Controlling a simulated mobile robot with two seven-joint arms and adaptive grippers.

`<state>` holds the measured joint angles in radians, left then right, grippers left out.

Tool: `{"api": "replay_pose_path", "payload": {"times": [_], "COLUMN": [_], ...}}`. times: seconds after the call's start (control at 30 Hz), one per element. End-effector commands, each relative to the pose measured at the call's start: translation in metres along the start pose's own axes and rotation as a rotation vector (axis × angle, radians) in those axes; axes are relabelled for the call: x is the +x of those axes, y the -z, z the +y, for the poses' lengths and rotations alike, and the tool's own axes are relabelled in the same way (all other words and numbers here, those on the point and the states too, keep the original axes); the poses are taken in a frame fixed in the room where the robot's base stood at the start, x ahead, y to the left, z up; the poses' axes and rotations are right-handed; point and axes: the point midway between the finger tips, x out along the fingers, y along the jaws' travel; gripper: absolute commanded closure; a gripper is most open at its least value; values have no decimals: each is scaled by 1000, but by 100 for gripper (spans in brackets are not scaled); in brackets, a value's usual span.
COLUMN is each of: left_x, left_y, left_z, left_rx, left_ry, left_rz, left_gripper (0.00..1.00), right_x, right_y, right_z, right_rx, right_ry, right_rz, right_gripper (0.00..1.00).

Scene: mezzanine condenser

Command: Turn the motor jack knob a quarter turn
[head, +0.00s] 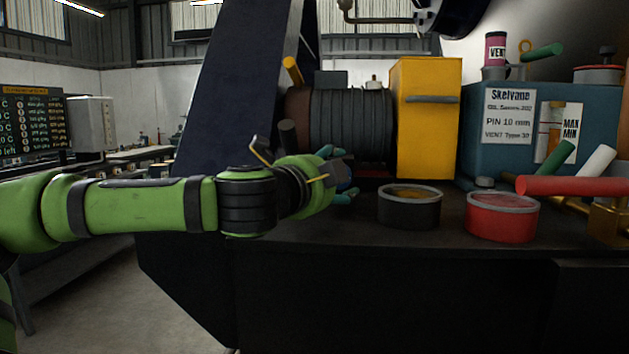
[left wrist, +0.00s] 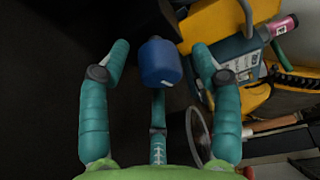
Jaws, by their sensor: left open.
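A blue rounded knob (left wrist: 160,63), which I take to be the motor jack knob, shows at the upper middle of the left wrist view. In the head view only a small patch of blue shows behind my fingers. My left gripper (head: 342,178) is open at the dark bench, below the ribbed motor (head: 350,122). In the left wrist view my left gripper (left wrist: 160,70) has its teal fingers spread on both sides of the knob, with a third finger below it. Gaps show on both sides; whether the lower finger touches it I cannot tell. My right gripper is out of view.
A yellow box (head: 427,120) stands right of the motor. An open black tin (head: 409,212) and red tin (head: 502,222) sit on the bench right of my gripper. A blue unit (head: 487,160) and a red handle (head: 570,186) crowd the right. A dark slanted beam (head: 235,90) rises behind my arm.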

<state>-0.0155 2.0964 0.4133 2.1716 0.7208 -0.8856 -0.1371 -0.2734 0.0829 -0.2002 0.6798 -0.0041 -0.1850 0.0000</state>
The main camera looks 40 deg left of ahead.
Motion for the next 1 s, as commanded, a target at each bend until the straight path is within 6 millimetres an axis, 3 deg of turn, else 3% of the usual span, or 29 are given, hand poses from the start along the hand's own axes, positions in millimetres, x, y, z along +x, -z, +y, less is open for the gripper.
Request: {"api": "replay_pose_path", "payload": {"times": [0.5, 0.7, 1.0], "left_x": [-85, -102, -107], "left_y": [1, 0, 0], "left_z": [-3, -3, -2], "left_rx": [-2, -1, 0], "left_ry": [9, 8, 5], "left_rz": [2, 1, 1], "left_gripper": [36, 36, 36], "right_x": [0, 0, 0], "right_y": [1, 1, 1], "right_z": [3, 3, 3], "right_rx": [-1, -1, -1], "right_ry": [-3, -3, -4], "right_rz": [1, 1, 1], "right_gripper": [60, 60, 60]}}
